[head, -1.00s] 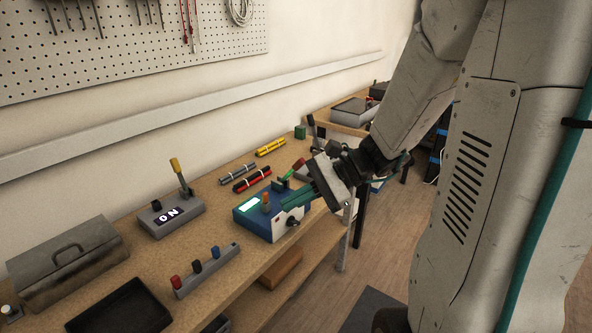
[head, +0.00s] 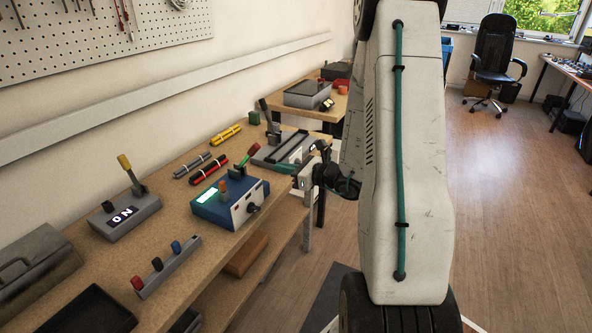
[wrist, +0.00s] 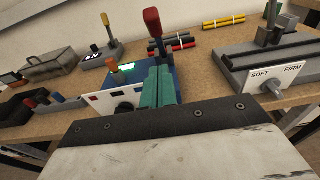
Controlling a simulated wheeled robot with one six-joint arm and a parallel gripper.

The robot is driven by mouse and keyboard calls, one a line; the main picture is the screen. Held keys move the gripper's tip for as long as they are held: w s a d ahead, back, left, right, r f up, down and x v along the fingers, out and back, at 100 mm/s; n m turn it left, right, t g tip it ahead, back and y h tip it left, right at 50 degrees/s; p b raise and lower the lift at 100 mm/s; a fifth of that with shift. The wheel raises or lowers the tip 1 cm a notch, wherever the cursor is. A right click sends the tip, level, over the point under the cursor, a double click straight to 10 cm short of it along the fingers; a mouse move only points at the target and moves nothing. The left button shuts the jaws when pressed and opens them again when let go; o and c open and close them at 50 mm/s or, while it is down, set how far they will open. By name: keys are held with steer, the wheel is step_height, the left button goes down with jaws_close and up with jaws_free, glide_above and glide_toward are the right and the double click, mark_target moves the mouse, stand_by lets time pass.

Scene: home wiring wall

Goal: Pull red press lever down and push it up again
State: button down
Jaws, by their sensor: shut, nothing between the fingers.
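The red press lever (head: 254,148) stands raised and tilted at the back right of a blue box (head: 228,214) with a lit display. In the wrist view its red handle (wrist: 152,22) rises beyond my fingers, and its lower part is hidden by them. My gripper (head: 270,162) has teal fingers pointing left toward the lever from the right of the box. In the wrist view the fingers of my gripper (wrist: 158,70) are together and empty, in front of the blue box (wrist: 100,102). I cannot tell whether they touch the lever.
A grey device (wrist: 265,60) labelled SOFT and FIRM stands to the right. A yellow-handled switch box (head: 125,215) and a strip of coloured levers (head: 168,268) lie to the left. Red and yellow bundles (head: 209,170) lie behind. Open floor (head: 510,200) is at the right.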

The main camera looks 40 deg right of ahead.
glide_toward(246, 158)
steer(key=w, duration=0.2)
steer(key=shift+w+a+r, duration=0.2)
steer(key=shift+w+r, duration=0.2)
steer(key=shift+r, duration=0.1)
